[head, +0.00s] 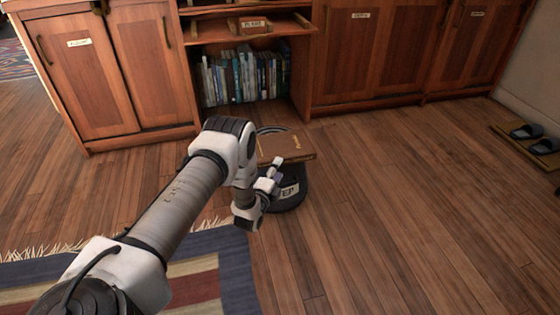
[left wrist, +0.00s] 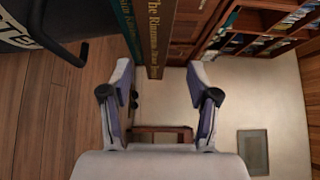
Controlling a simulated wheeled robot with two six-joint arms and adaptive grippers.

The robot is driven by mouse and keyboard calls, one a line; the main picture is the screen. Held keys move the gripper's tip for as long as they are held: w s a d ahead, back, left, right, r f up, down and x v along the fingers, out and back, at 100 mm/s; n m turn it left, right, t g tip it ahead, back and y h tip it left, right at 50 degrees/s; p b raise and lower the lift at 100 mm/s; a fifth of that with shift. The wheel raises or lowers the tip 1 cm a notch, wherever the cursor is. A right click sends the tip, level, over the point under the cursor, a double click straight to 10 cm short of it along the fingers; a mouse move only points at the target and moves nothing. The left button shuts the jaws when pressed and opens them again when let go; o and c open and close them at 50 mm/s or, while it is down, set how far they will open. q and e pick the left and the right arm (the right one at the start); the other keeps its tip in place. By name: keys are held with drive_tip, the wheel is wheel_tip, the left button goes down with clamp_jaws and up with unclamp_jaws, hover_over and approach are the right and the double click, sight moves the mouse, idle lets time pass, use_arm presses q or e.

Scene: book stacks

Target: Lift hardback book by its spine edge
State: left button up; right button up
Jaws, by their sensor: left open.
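A brown hardback book (head: 286,147) lies flat on a dark round step stool (head: 289,190). In the left wrist view its lettered spine (left wrist: 158,35) faces me, and a teal book (left wrist: 129,28) lies against it on the stool side. My left gripper (head: 272,178) is at the near left side of the book in the head view. In the left wrist view its fingers (left wrist: 160,72) are apart and empty, with the end of the brown spine showing between their tips. I cannot tell whether they touch it. My right gripper is out of view.
A wooden cabinet (head: 366,60) with a low shelf of upright books (head: 243,76) stands behind the stool. A striped rug (head: 205,280) lies at the front left. Slippers (head: 535,137) sit on a mat at the far right. The floor right of the stool is clear.

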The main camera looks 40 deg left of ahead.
sight(283, 163)
use_arm(q)
drive_tip(key=b+x, duration=0.2)
drive_tip(key=f+b+x, duration=0.1)
drive_tip(key=b+x, duration=0.1)
drive_tip(key=x, duration=0.1)
drive_tip(key=shift+w+f, duration=0.1)
drive_tip(key=shift+w, duration=0.45)
drive_tip(key=shift+a+r, duration=0.1)
drive_tip(key=shift+r, duration=0.2)
clamp_jaws()
drive_tip(key=shift+r, duration=0.1)
